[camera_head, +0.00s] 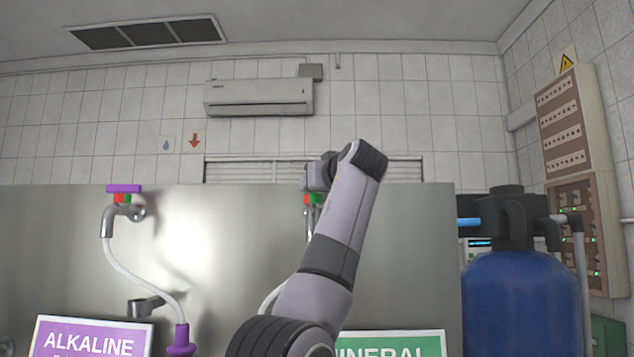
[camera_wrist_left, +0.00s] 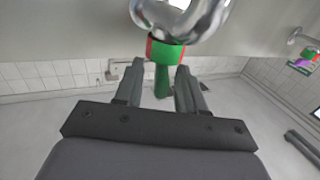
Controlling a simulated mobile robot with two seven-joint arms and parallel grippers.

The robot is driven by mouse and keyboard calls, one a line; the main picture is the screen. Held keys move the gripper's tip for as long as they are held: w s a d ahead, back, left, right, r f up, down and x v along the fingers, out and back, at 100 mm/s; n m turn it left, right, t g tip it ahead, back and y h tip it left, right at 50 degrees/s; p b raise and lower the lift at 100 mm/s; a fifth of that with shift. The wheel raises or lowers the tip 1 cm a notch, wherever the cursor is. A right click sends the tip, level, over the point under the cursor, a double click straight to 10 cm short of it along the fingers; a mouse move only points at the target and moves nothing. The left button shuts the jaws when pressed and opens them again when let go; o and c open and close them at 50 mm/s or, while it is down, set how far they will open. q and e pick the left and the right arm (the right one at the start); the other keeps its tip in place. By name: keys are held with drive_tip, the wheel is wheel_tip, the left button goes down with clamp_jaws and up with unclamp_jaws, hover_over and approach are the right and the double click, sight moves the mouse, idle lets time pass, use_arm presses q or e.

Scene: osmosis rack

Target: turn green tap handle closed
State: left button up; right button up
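The green tap handle (camera_wrist_left: 162,82) shows in the left wrist view as a narrow green bar beyond the red-and-green collar (camera_wrist_left: 165,52) of a chrome tap (camera_wrist_left: 185,12). My left gripper (camera_wrist_left: 160,68) is open, with one finger on each side of the handle and visible gaps between. I cannot tell how deep the handle sits between the fingers. In the head view my left arm reaches up from the bottom, and my left gripper (camera_head: 318,174) is over the collar (camera_head: 312,199); it hides the handle, and my arm hides most of that tap. My right gripper is not in view.
A second tap with a purple handle (camera_head: 124,188) is on the metal panel (camera_head: 215,235) at left, above an ALKALINE sign (camera_head: 92,338). My arm partly covers the green MINERAL sign (camera_head: 392,345). A blue tank (camera_head: 522,305) stands at right. The space above the panel is open.

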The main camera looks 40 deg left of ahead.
use_arm(q)
clamp_jaws()
drive_tip(key=shift+w+d+r+g, duration=0.15)
drive_tip(key=shift+d+r+g, duration=0.15)
drive_tip(key=shift+n, duration=0.3)
drive_tip(key=shift+a+f+n+g+y, duration=0.25)
drive_tip(key=shift+n+g+y, duration=0.2)
drive_tip(key=shift+g, duration=0.25)
unclamp_jaws()
drive_tip(key=shift+d, duration=0.15)
